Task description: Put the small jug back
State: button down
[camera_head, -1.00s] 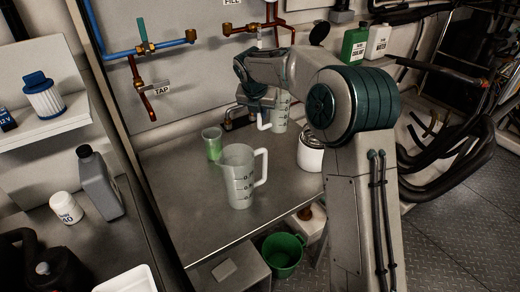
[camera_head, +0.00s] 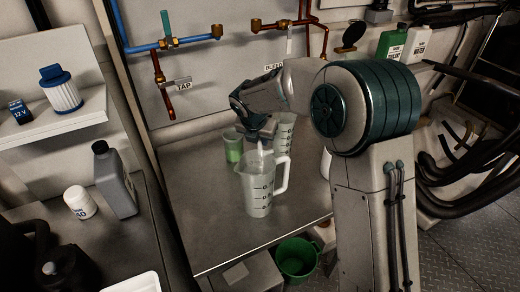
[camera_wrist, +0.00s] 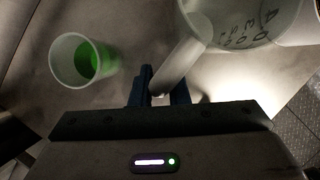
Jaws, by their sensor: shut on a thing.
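The small jug (camera_head: 285,132) is clear plastic with dark measuring marks and a pale handle on its left side. It is upright above the bench, partly hidden behind the larger jug (camera_head: 258,188). My gripper (camera_head: 260,135) is shut on its handle. In the wrist view the fingers of my gripper (camera_wrist: 162,92) close around the pale handle, and the small jug (camera_wrist: 245,22) fills the upper right. The larger jug's front hides the small jug's base, so I cannot tell whether it touches the bench.
A beaker of green liquid (camera_head: 233,148) stands close left of my gripper; it also shows in the wrist view (camera_wrist: 84,61). The steel bench (camera_head: 195,205) is clear at front left. A green bucket (camera_head: 297,258) sits below its front edge. Pipes run along the wall behind.

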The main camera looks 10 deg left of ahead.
aim_at(259, 147)
jog(key=shift+f, duration=2.1)
jog(key=c, duration=1.4)
grip_release()
